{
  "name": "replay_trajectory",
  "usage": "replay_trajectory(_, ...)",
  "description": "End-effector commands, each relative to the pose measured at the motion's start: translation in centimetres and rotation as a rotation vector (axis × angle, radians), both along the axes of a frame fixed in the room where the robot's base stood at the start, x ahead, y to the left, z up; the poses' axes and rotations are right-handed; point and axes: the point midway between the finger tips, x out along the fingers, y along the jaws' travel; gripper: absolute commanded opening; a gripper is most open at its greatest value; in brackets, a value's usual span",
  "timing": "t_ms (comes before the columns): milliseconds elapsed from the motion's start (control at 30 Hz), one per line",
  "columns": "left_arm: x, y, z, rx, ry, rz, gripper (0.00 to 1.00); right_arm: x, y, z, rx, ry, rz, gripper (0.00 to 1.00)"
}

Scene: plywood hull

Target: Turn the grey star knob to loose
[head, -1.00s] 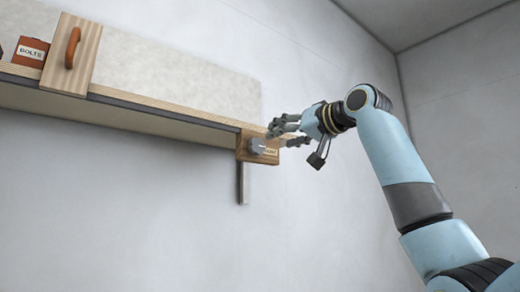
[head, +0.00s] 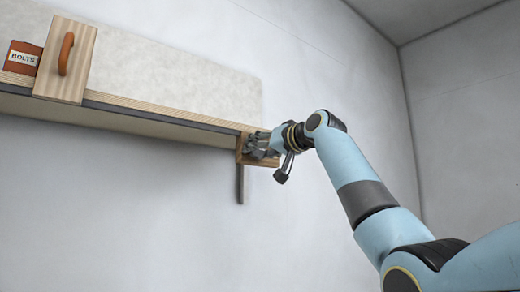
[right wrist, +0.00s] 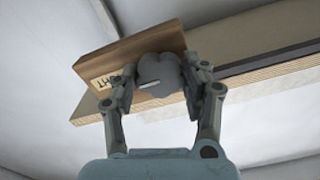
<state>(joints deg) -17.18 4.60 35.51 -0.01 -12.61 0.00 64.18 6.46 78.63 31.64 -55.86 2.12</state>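The grey star knob (right wrist: 160,72) sits on a small wooden block (right wrist: 122,58) in the right wrist view. A pale pointer mark on it points left, towards a label (right wrist: 103,82) partly hidden by a finger; only "HT" can be read. My right gripper (right wrist: 158,84) has its fingers on either side of the knob. A gap shows at the left finger; whether the right finger touches is unclear. In the head view my right gripper (head: 259,146) is at the block (head: 264,162) and largely covers the knob. My left gripper is not in view.
The block is at the right end of a long wooden shelf (head: 170,111) on a white wall. A board with an orange handle (head: 67,53) and a box labelled BOLTS (head: 22,58) are at its left. The space below the shelf is clear.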

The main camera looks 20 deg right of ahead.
Motion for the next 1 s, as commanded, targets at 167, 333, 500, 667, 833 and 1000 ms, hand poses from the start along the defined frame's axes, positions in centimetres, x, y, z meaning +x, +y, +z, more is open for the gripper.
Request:
replay_trajectory(167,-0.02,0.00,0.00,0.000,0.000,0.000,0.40,-0.01,-0.02,-0.01,0.000,0.000,0.000,0.18)
replay_trajectory(333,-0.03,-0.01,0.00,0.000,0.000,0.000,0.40,-0.01,-0.02,-0.01,-0.005,-0.002,0.000,0.14)
replay_trajectory(500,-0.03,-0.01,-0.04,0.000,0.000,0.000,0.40,0.00,-0.02,-0.01,-0.040,-0.013,0.000,0.14)
replay_trajectory(667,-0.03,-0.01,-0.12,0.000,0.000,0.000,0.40,0.01,-0.01,0.00,-0.119,-0.042,0.000,0.14)
replay_trajectory(833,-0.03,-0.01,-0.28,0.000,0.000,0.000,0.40,0.00,0.02,0.01,-0.246,-0.088,0.000,0.14)
replay_trajectory(1000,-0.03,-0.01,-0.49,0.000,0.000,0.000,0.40,-0.01,0.05,0.02,-0.397,-0.144,0.000,0.14)
